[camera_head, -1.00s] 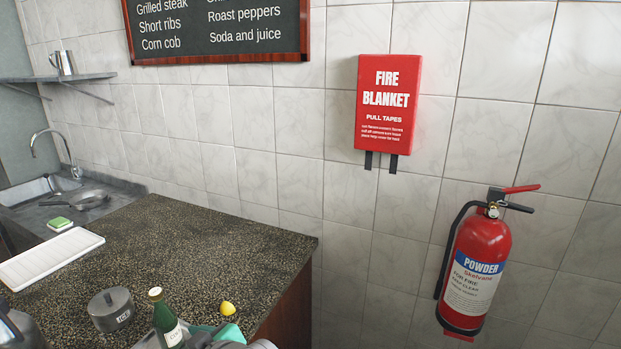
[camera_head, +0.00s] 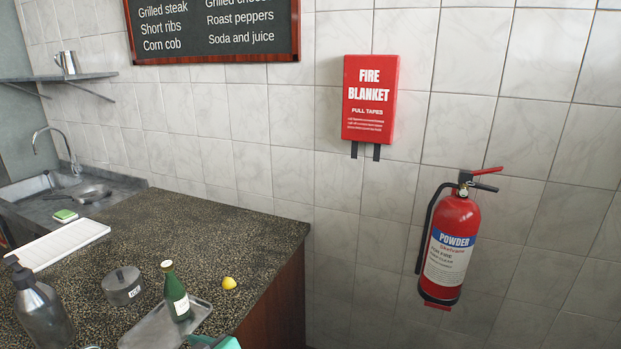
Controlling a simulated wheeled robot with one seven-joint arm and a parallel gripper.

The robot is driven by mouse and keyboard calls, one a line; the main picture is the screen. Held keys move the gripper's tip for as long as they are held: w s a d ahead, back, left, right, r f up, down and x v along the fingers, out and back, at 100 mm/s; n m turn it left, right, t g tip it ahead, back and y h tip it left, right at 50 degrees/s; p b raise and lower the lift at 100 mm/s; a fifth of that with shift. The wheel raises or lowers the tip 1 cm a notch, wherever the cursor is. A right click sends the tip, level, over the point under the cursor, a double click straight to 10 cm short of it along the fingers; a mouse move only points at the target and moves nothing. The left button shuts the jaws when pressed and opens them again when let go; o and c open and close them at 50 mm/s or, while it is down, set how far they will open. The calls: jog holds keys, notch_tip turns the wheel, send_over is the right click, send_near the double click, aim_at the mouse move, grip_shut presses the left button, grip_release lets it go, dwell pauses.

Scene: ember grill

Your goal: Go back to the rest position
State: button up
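My gripper cannot be made out in the head view. A small teal and dark piece shows at the bottom edge, below the tray, cut off by the frame; it looks like part of my arm, but I cannot be sure. No fingertips show. A metal tray (camera_head: 152,335) lies on the dark speckled counter (camera_head: 190,235). A green bottle (camera_head: 177,297) stands upright at the tray. A lemon (camera_head: 229,283) lies on the counter to the right of the bottle.
A white ribbed board (camera_head: 62,243) lies near the sink. A fire extinguisher (camera_head: 452,245) and fire blanket box (camera_head: 369,100) hang on the tiled wall.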

jog(key=s+d+f+m+t+h, duration=0.3)
jog(key=s+d+f+m, duration=0.2)
jog(key=d+f, duration=0.4)
jog(key=s+d+f+m+t+h, duration=0.3)
jog(key=s+d+f+m, duration=0.15)
jog(key=d+f, duration=0.5)
jog(key=s+d+t+h, duration=0.1)
jog(key=s+d, duration=0.3)
jog(key=s, duration=0.7)
jog(key=s+d+r+m+t+h, duration=0.1)
jog(key=s+d+h, duration=0.2)
jog(key=s, duration=0.9)
jog(key=shift+s+d+r+t+h, duration=0.2)
jog(key=shift+d+r+t+h, duration=0.1)
jog(key=shift+d, duration=0.65)
